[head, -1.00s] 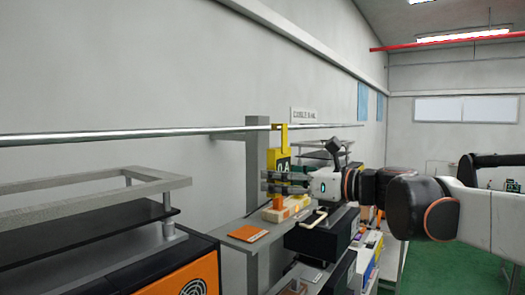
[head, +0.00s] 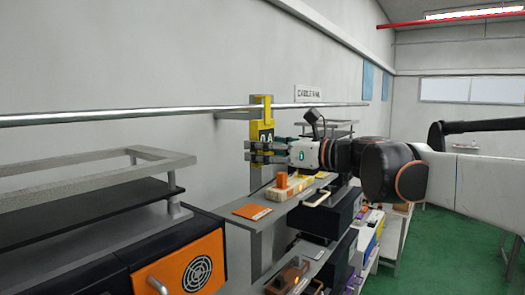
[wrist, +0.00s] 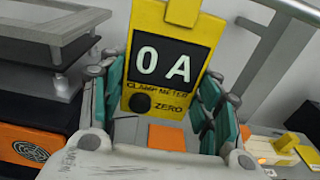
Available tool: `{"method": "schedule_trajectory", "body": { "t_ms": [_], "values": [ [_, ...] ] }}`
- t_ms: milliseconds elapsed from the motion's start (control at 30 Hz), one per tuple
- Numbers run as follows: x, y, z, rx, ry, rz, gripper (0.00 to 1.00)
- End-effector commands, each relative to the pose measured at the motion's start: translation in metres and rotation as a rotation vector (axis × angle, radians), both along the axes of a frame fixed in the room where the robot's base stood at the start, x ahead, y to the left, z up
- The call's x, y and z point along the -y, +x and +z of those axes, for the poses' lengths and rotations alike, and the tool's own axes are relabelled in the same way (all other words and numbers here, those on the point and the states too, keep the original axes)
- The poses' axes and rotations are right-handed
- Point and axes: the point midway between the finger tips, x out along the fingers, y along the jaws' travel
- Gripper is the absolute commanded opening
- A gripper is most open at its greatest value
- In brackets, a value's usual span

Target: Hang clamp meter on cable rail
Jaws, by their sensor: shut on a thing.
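The yellow clamp meter (head: 266,135) is upright in my gripper (head: 257,151), with its hooked top (head: 262,100) at the rail. In the wrist view the meter (wrist: 133,50) shows its face with "0 A", and the gripper's teal fingers (wrist: 165,98) press on both sides of it. The cable rail (head: 120,116) is a long metal bar along the wall. The hook's top stands a little above the rail and overlaps it in the head view. I cannot tell whether the hook is over the bar or in front of it, or touching it.
A "cable rail" sign (head: 309,93) is on the wall behind. Below the meter is a grey shelf (head: 270,219) with an orange pad (head: 252,211) and an orange-and-white block (head: 288,191). A grey-framed rack (head: 100,161) stands at the left.

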Motion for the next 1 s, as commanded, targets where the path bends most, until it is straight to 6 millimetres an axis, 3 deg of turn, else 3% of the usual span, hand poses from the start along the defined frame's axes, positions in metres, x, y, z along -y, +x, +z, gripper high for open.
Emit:
{"method": "schedule_trajectory", "body": {
  "t_ms": [367, 933, 967, 1000],
  "values": [
    [-0.021, 0.016, 0.000, 0.000, 0.000, 0.000, 0.23],
    [-0.020, 0.015, -0.010, 0.000, 0.000, -0.001, 0.23],
    [-0.020, 0.015, -0.010, 0.000, 0.000, -0.001, 0.62],
    [-0.020, 0.015, -0.010, 0.000, 0.000, -0.001, 0.71]
  ]
}}
